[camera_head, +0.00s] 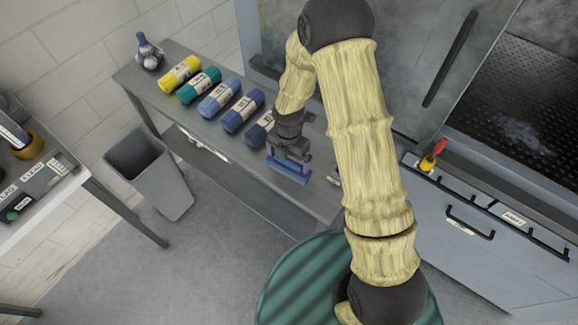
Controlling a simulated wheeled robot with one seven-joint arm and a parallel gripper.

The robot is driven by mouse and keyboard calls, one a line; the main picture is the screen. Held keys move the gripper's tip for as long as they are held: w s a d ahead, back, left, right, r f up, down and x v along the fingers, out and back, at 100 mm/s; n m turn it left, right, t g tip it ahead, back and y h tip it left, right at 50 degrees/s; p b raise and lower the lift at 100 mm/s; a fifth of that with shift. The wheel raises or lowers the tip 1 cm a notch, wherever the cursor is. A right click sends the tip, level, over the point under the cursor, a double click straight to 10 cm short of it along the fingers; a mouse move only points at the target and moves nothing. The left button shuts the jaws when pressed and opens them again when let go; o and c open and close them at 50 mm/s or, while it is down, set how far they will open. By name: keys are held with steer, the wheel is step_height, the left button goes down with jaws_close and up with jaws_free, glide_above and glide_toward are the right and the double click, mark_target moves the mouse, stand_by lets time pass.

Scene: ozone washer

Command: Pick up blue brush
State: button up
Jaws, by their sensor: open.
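A blue, block-shaped thing, which looks like the blue brush (290,169), is at the front edge of the narrow grey table (316,190). My gripper (288,157) points down right over it, with its fingertips at or very close to its top. The gripper is open. The fingers hide part of the blue thing, and I cannot tell whether they touch it or whether it rests fully on the table.
Yellow (180,75), teal (198,85) and several blue rolls (220,96) lie in a row left of my gripper. A blue-topped bottle-like thing (148,52) stands at the far end. A grey bin (150,172) stands below. The metal washer (480,210) is at right.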

mark_target(288, 160)
steer(key=c, duration=1.1)
step_height(288, 160, up, 10)
steer(key=shift+b, duration=0.9)
steer(key=o, duration=0.7)
steer(key=shift+c, duration=1.1)
steer(key=shift+w, duration=0.1)
